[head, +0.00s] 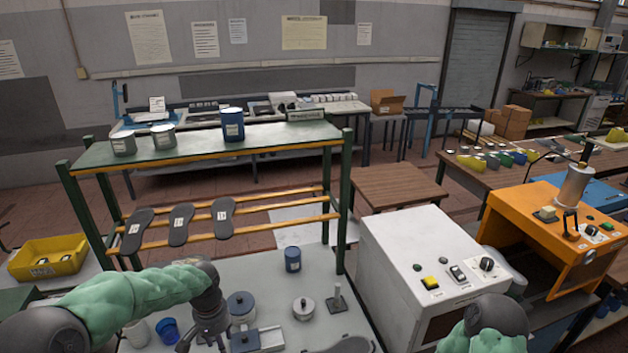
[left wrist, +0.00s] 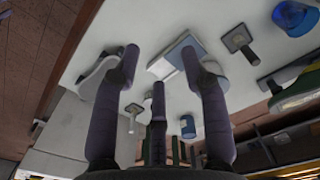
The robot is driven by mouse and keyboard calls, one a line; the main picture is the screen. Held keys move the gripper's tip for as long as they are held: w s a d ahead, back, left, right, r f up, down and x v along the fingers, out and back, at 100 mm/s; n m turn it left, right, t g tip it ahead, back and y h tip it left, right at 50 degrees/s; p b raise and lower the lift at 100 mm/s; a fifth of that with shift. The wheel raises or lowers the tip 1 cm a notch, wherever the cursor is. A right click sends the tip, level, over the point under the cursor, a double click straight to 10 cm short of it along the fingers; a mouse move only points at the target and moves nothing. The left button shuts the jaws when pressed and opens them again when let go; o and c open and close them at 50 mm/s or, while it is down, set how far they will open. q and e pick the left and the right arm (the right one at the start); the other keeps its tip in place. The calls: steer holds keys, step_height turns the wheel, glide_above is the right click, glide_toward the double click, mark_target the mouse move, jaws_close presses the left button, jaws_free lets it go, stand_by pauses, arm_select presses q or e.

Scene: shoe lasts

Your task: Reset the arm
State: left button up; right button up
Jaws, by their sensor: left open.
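My left arm (head: 140,291) comes in from the left, in a green sleeve, and bends down at the wrist. My left gripper (head: 203,343) is low over the light grey worktable (head: 262,270), partly cut off by the bottom edge. In the left wrist view its dark fingers (left wrist: 160,62) are spread apart with nothing held between them. Part of my right arm (head: 490,318) shows at the bottom right; its gripper is out of view. Three dark shoe soles with white labels, left (head: 136,231), middle (head: 181,224) and right (head: 223,217), lean on the rack's lower rails.
A green rack (head: 205,148) stands behind the worktable. A white machine (head: 410,262) and an orange machine (head: 540,230) stand right.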

arm_select(q)
steer(key=s+d+f+h, duration=0.1)
steer(key=s+d+f, duration=0.2)
steer(key=f, duration=0.3)
steer(key=s+d+f+n+h, duration=0.1)
steer(key=s+d+f, duration=0.2)
steer(key=f, duration=0.3)
steer(key=s+d+f+h, duration=0.1)
steer(key=s+d+f, duration=0.2)
steer(key=f, duration=0.3)
steer(key=s+d+f+n+h, duration=0.1)
steer(key=s+d+f, duration=0.1)
steer(key=s+f, duration=0.35)
steer(key=s+d+f+n, duration=0.2)
steer(key=s+f, duration=0.1)
steer(key=s, duration=0.6)
step_height(320, 180, down, 16)
steer(key=w+d+m+b, duration=0.1)
steer(key=w+b, duration=0.1)
steer(key=b, duration=1.5)
steer(key=shift+w+d+r, duration=0.15)
steer(key=shift+d, duration=0.05)
arm_select(e)
step_height(320, 180, down, 17)
steer(key=shift+w, duration=0.15)
